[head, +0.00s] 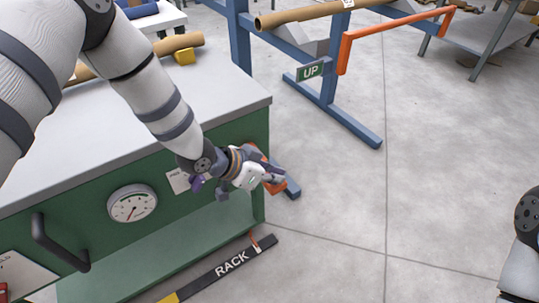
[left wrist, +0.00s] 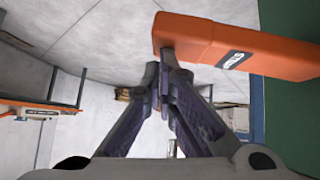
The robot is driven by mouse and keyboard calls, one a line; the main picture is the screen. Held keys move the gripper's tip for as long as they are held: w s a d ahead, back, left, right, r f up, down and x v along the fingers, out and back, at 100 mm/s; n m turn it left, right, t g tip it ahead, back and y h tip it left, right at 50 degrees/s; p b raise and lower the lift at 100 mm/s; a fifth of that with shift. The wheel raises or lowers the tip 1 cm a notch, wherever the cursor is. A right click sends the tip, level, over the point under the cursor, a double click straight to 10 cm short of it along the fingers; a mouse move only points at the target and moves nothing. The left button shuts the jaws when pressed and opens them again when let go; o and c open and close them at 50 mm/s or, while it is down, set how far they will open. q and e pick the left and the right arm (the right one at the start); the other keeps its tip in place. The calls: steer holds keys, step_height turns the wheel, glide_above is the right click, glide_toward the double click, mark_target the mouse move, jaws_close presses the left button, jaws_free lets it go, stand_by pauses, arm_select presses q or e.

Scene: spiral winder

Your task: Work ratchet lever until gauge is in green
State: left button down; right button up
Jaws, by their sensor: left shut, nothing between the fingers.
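The round white gauge (head: 132,203) is on the green front of the bench; its needle points to the lower left, and I cannot make out a green band. An orange lever (left wrist: 238,46) with a dark label crosses the upper right of the left wrist view. In the head view its orange end (head: 292,187) shows partly behind my left gripper (head: 277,179). That gripper is shut and empty at the bench's right end. In the left wrist view its fingertips (left wrist: 166,60) are at the lever's left end; I cannot tell whether they touch. My right gripper is out of view.
The green bench (head: 205,110) has a grey top and a dark handle (head: 58,243) on its front. A blue stand (head: 340,115) with an UP sign (head: 310,72) and an orange bar (head: 390,38) stands behind. A RACK strip (head: 232,262) marks the floor. Open floor lies right.

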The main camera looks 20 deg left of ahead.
mark_target(273, 188)
arm_select(q)
steer(key=shift+s+d+f+b, duration=0.15)
steer(key=shift+f+b, duration=0.25)
steer(key=shift+f, duration=1.7)
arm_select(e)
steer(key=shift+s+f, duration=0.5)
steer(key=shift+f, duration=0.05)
arm_select(q)
steer(key=shift+s+f, duration=0.1)
steer(key=shift+s, duration=0.05)
steer(key=s+a+r+p, duration=0.1)
steer(key=s+r+p, duration=0.3)
steer(key=s+r, duration=0.3)
step_height(273, 188, up, 4)
steer(key=shift+a+r, duration=0.1)
steer(key=shift+a, duration=0.25)
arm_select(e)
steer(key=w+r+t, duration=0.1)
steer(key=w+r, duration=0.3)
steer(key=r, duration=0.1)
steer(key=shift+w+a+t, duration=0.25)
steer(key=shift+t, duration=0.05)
arm_select(q)
steer(key=shift+s, duration=0.1)
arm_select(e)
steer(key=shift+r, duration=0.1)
